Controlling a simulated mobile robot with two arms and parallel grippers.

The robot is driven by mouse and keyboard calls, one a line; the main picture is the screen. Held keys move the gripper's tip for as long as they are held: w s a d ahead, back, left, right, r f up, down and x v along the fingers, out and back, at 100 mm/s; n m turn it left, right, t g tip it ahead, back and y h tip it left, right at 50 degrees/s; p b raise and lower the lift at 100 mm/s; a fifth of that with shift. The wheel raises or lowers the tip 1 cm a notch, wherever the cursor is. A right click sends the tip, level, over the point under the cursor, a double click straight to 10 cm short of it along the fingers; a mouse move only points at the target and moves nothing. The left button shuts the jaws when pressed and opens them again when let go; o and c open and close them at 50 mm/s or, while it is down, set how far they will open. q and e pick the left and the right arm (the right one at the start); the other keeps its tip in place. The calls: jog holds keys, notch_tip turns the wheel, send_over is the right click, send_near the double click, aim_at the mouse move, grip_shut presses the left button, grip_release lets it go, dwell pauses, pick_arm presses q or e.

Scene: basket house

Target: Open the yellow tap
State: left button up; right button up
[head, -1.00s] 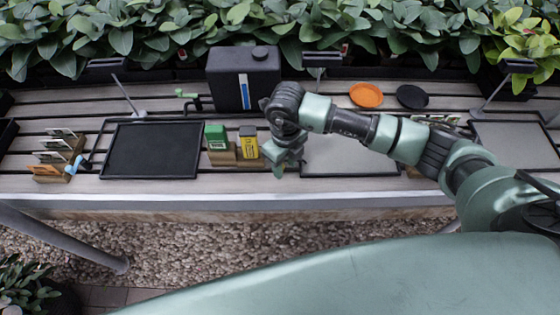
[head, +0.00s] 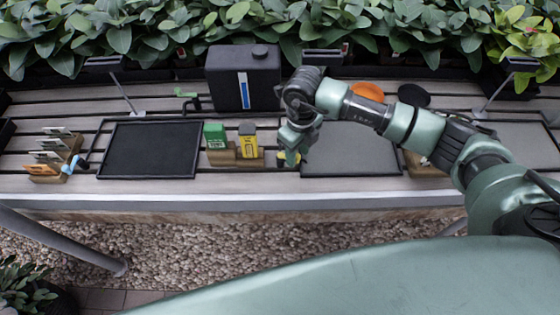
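A small yellow part, which looks like the yellow tap (head: 281,157), shows at the right end of the wooden block with the green and yellow boxes. My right gripper (head: 292,158) points down right at it and covers most of it. I cannot tell whether the fingers touch the tap, or whether they are open or shut. The turn of the tap's handle is hidden. My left gripper is out of view.
A green box (head: 215,136) and a yellow box (head: 249,141) stand close left of my gripper. A black canister (head: 243,80) stands behind. A green tap (head: 186,94) and a blue tap (head: 76,163) are further left. A grey panel (head: 350,150) lies right.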

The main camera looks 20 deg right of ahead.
jog(key=shift+w+d, duration=0.35)
jog(key=shift+d, duration=0.25)
jog(key=shift+s+a, duration=0.15)
jog(key=shift+a, duration=0.1)
notch_tip(320, 180, up, 7)
jog(key=p, duration=0.3)
jog(key=shift+p, duration=0.35)
